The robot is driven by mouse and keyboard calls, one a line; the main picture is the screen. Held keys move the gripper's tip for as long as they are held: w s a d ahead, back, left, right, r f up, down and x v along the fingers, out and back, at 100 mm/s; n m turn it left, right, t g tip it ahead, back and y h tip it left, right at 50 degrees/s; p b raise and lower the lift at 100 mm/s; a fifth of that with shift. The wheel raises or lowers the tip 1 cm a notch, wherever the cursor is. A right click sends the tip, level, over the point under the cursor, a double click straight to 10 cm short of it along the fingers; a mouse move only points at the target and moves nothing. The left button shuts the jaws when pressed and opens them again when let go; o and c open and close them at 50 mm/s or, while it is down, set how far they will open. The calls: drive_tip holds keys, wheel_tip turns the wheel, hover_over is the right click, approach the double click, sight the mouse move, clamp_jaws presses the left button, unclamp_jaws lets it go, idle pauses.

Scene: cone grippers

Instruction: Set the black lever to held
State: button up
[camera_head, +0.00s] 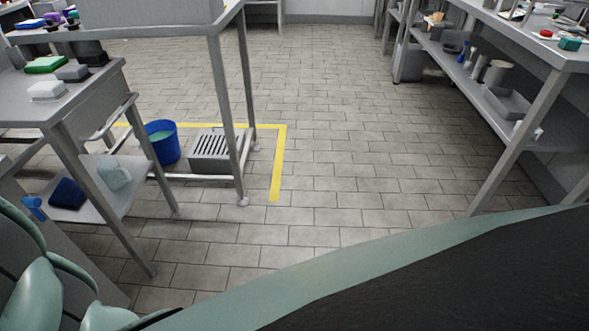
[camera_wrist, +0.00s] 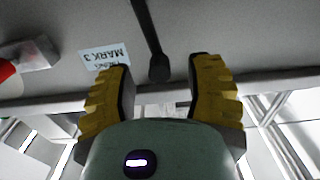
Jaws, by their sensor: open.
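The black lever (camera_wrist: 147,32) shows in the wrist view as a dark rod coming down from the top edge to a wider, rounded end. My gripper (camera_wrist: 160,66) has two yellow ribbed fingers, spread wide apart. The lever's end lies between the fingertips in the picture, with a gap on each side. I see no contact, and the depth between them is hard to tell. No "held" marking can be read. The lever and gripper do not show in the head view.
In the wrist view, a red and white item (camera_wrist: 8,76) is at the left edge. In the head view, steel tables stand left and a shelved bench (camera_head: 556,60) right. A blue bucket (camera_head: 162,143) stands on the left. The tiled floor between is clear.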

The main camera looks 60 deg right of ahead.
drive_tip(key=shift+x, duration=1.8)
drive_tip(key=shift+d, duration=0.1)
drive_tip(key=shift+c, duration=0.2)
clamp_jaws()
